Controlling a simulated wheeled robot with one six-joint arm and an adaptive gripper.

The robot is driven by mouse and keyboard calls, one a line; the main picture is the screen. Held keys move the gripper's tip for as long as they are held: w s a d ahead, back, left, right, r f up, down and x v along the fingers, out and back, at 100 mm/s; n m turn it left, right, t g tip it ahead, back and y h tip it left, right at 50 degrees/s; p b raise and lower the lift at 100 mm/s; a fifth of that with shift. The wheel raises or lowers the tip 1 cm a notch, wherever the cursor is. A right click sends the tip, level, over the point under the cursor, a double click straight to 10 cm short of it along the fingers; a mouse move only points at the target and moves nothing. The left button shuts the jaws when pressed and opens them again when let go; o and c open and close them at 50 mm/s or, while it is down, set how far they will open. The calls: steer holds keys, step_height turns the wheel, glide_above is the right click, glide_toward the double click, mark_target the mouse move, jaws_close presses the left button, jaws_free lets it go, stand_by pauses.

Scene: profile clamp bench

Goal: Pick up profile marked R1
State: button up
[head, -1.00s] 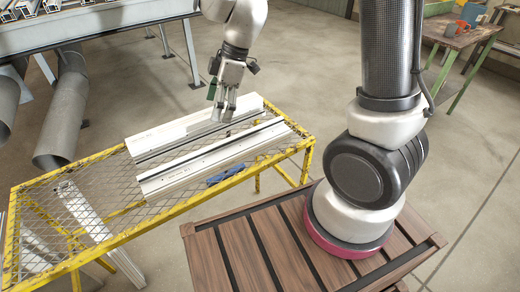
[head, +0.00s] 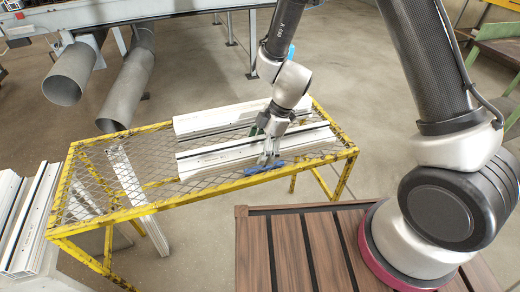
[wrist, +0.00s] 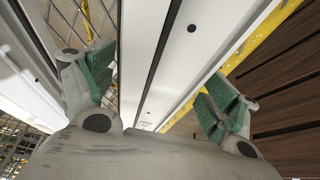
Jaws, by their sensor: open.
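Two long white profiles with dark grooves lie side by side on a yellow mesh-topped table. The near profile (head: 215,158) bears small marks that I cannot read. The far profile (head: 205,121) lies behind it. My gripper (head: 268,160) is low over the near profile, right of its middle. In the wrist view my gripper (wrist: 160,95) is open with green-padded fingers, one on each side of the near profile (wrist: 180,70). Whether the pads touch it I cannot tell. Part of the far profile (wrist: 35,75) shows left of the left finger.
A blue object (head: 258,169) lies on the yellow table (head: 140,213) along the near profile's front side. More profiles (head: 25,215) stand at the lower left. A wooden deck (head: 300,250) lies in front. Large grey pipes (head: 128,90) are behind.

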steer(key=c, duration=1.6)
